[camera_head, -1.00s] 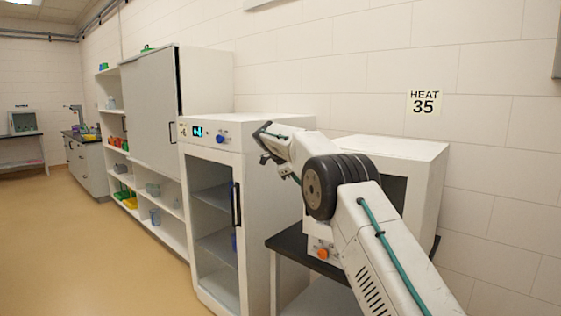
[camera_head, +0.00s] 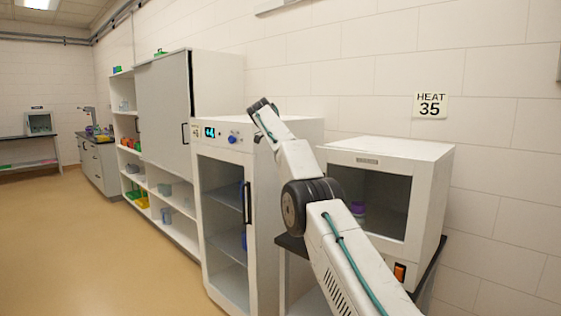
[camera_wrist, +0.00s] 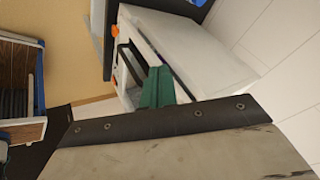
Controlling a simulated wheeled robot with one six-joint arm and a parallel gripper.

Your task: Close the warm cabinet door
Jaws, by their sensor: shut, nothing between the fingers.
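The warm cabinet, by the HEAT 35 sign above it, seems to be the white box (camera_head: 425,190) on a dark table at right. Its front door (camera_head: 343,160) has a dark window and looks shut or nearly shut. A purple item (camera_head: 357,208) shows behind the window. My gripper (camera_head: 262,104) is shut and empty, up and to the left of this box, by the top of the tall white cabinet. No contact with the door shows. In the wrist view, a white box (camera_wrist: 195,50) with a black handle (camera_wrist: 130,66) lies beyond a green part.
The tall white cabinet (camera_head: 222,190) with a glass door, display and blue knob stands left of the box. The HEAT 35 sign (camera_head: 430,106) hangs on the wall. Shelves (camera_head: 157,190) and a bench (camera_head: 93,166) run further left. The floor (camera_head: 90,260) is clear at left.

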